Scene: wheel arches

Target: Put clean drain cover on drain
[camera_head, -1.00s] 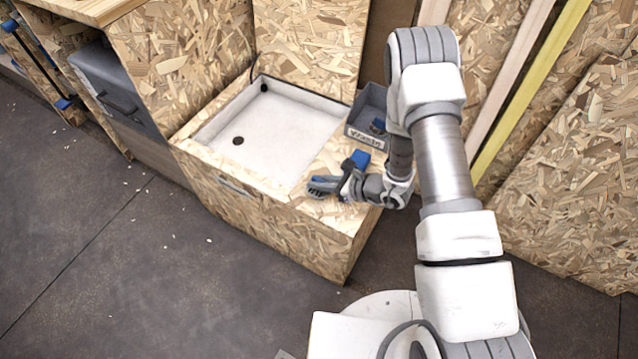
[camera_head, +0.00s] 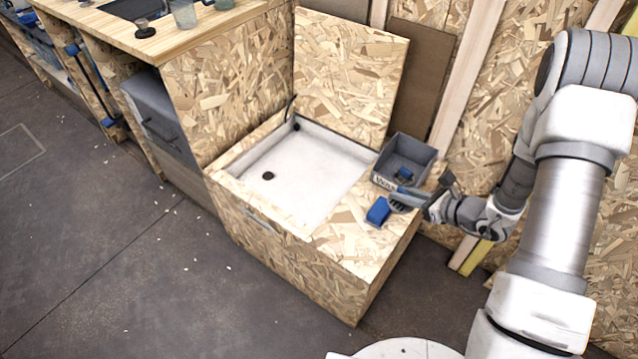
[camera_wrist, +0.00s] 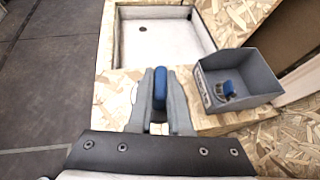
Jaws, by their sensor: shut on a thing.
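The drain is a dark round hole (camera_head: 268,176) in the floor of a white sunken basin (camera_head: 315,165) in a chipboard box; the basin and hole (camera_wrist: 142,57) also show in the wrist view. My gripper (camera_head: 402,200) is over the box top, right of the basin. In the wrist view, my gripper (camera_wrist: 160,100) is shut on a small blue block (camera_wrist: 160,88). The same blue block (camera_head: 378,211) shows in the head view, low over or touching the chipboard top. I cannot make out a drain cover for certain.
A grey open bin (camera_head: 408,150) with a label stands beside my gripper on the box top. It holds a small blue and grey item (camera_wrist: 228,90). A raised chipboard lid (camera_head: 350,75) stands behind the basin. A wooden counter (camera_head: 150,35) is at left. The basin is clear.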

